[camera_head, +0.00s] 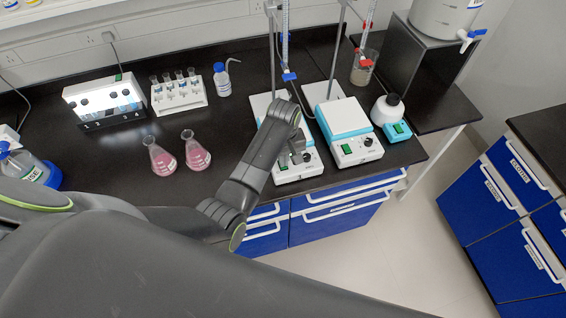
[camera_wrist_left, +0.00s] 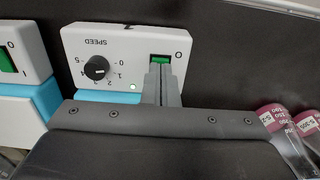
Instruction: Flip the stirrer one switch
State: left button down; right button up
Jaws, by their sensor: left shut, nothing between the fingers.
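The left stirrer (camera_head: 262,104) stands on the black bench, partly hidden behind my left arm. Its white front panel (camera_wrist_left: 118,48) fills the upper middle of the left wrist view, with a black speed knob (camera_wrist_left: 96,68), a small pale green light (camera_wrist_left: 133,87) and a green rocker switch (camera_wrist_left: 160,59). My left gripper (camera_head: 297,157) is shut and empty in front of this panel. In the left wrist view, its fingertips (camera_wrist_left: 160,70) are at the green switch and cover part of it. I cannot tell whether they touch it.
A second stirrer (camera_head: 343,117) stands close on the right. Two pink flasks (camera_head: 196,152) stand left of my arm. Burette stands (camera_head: 273,50) rise behind the stirrers. A tube rack (camera_head: 179,95) and a wash bottle (camera_head: 222,80) stand farther back.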

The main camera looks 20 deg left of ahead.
pick_arm(q)
jog(key=shift+s+f+b, duration=0.1)
jog(key=shift+f+b, duration=0.2)
jog(key=shift+f, duration=0.35)
notch_tip(320, 180, up, 2)
jog(key=shift+r+p, duration=0.25)
jog(key=shift+p, duration=1)
jog(key=shift+r, duration=2.3)
